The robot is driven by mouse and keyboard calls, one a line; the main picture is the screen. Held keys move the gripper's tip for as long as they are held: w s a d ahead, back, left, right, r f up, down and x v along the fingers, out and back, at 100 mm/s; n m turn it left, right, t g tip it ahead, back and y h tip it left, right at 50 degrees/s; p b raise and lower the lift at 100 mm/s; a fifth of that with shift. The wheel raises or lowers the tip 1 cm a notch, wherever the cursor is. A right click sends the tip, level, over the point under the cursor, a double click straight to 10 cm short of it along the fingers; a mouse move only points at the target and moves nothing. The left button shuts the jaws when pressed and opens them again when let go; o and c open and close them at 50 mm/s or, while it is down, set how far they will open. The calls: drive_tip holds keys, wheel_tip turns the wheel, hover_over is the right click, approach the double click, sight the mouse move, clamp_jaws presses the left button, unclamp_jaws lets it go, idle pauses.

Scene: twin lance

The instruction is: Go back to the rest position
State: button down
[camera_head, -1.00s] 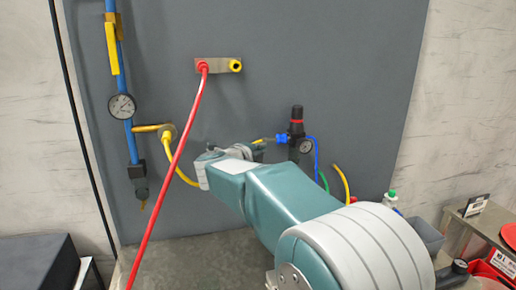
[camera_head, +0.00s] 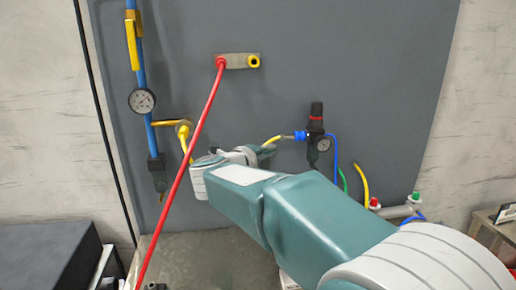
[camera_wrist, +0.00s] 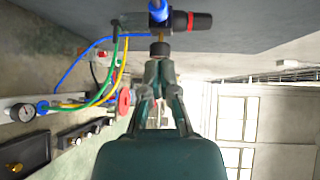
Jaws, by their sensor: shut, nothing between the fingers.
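My arm reaches from the lower right toward the grey wall panel in the head view. My gripper (camera_head: 268,149) is at its far end, small and partly hidden by my wrist, left of the black regulator with a red band (camera_head: 316,122). In the wrist view my gripper (camera_wrist: 160,68) shows two grey-green fingers closed together at the tips, with nothing between them. The tips appear just below the regulator's lower end (camera_wrist: 160,48) in that picture; I cannot tell whether they touch it.
A red hose (camera_head: 185,175) hangs from a plate (camera_head: 238,61) and crosses the picture left of my gripper. A blue pipe (camera_head: 139,65) with a gauge (camera_head: 142,101) runs down the panel (camera_head: 390,60). A dark box (camera_head: 45,255) stands lower left.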

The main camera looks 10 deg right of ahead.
drive_tip(key=s+a+r+n+t+y, duration=0.2)
drive_tip(key=a+r+n+t+y, duration=0.25)
drive_tip(key=n+y, duration=0.4)
drive_tip(key=s+f+n+y, duration=0.3)
drive_tip(key=s+n+y, duration=0.2)
drive_tip(key=s+n, duration=0.3)
drive_tip(key=s+d+f+n+g, duration=0.2)
drive_tip(key=s+f+n+g, duration=0.1)
drive_tip(key=s+f, duration=0.2)
drive_tip(key=s+d+f+n+g+h, duration=0.1)
drive_tip(key=s+f+n+g, duration=0.3)
drive_tip(key=s, duration=0.5)
drive_tip(key=s+d+f+n+g+h, duration=0.1)
drive_tip(key=s+d+f+n+g, duration=0.2)
drive_tip(key=s+f, duration=0.4)
drive_tip(key=shift+s+d+f+g, duration=0.25)
drive_tip(key=shift+s+f+g, duration=0.2)
drive_tip(key=shift+f, duration=0.2)
